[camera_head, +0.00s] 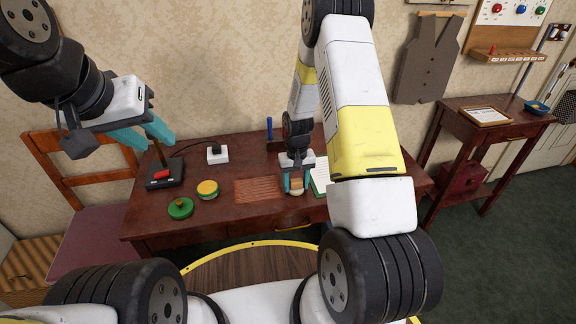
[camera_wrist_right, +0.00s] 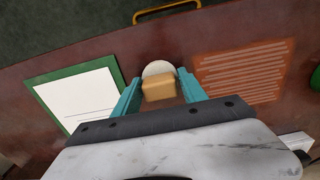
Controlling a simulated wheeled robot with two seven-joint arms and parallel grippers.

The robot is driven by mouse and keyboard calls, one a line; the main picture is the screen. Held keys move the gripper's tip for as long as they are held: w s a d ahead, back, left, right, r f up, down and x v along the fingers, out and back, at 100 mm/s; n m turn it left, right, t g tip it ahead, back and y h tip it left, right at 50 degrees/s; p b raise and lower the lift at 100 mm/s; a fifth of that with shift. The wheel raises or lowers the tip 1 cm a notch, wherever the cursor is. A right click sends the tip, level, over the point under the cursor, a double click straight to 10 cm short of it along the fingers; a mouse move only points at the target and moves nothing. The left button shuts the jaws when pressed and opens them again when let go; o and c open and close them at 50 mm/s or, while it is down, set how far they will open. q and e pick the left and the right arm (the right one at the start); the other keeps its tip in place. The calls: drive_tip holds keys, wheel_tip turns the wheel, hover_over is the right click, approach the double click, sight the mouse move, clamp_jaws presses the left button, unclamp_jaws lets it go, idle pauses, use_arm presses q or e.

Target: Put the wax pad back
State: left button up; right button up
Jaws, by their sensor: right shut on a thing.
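My right gripper (camera_head: 296,182) is shut on a small tan block, seemingly the wax pad (camera_head: 297,188), low over the desk (camera_head: 225,226). In the right wrist view the pad (camera_wrist_right: 158,90) sits between the teal fingers, with a pale round disc (camera_wrist_right: 158,68) just beyond it. I cannot tell whether the disc is part of the pad or whether it touches the desk. A round green tin (camera_head: 207,188) with a yellow top face stands to the left, beside a green knobbed lid (camera_head: 180,208). My left gripper (camera_head: 150,140) is open and empty, raised above the desk's left end.
A reddish-brown ribbed mat (camera_head: 259,190) lies left of the pad, and a green-bordered white sheet (camera_head: 320,176) lies to its right. A black stand with a red part (camera_head: 164,174) and a white socket box (camera_head: 217,154) are on the desk's left. A chair (camera_head: 88,215) stands left.

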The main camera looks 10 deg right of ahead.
drive_tip(key=o, duration=1.4)
wheel_tip(320, 180, up, 12)
wheel_tip(320, 180, up, 8)
drive_tip(key=t, duration=0.1)
hover_over(296, 180)
drive_tip(key=s, duration=0.2)
drive_tip(key=s+r+t, duration=0.1)
drive_tip(key=s+r, duration=0.5)
drive_tip(key=s, duration=0.1)
drive_tip(key=s+a+r+t+y, duration=0.1)
drive_tip(key=s+r+t, duration=0.1)
drive_tip(key=s+r, duration=0.5)
drive_tip(key=s+a+r+t+y, duration=0.1)
drive_tip(key=s+r+t, duration=0.1)
drive_tip(key=s+r, duration=0.4)
drive_tip(key=shift+s+r, duration=0.2)
drive_tip(key=shift+s, duration=0.4)
drive_tip(key=shift+s+r, duration=0.15)
drive_tip(key=shift+s, duration=0.45)
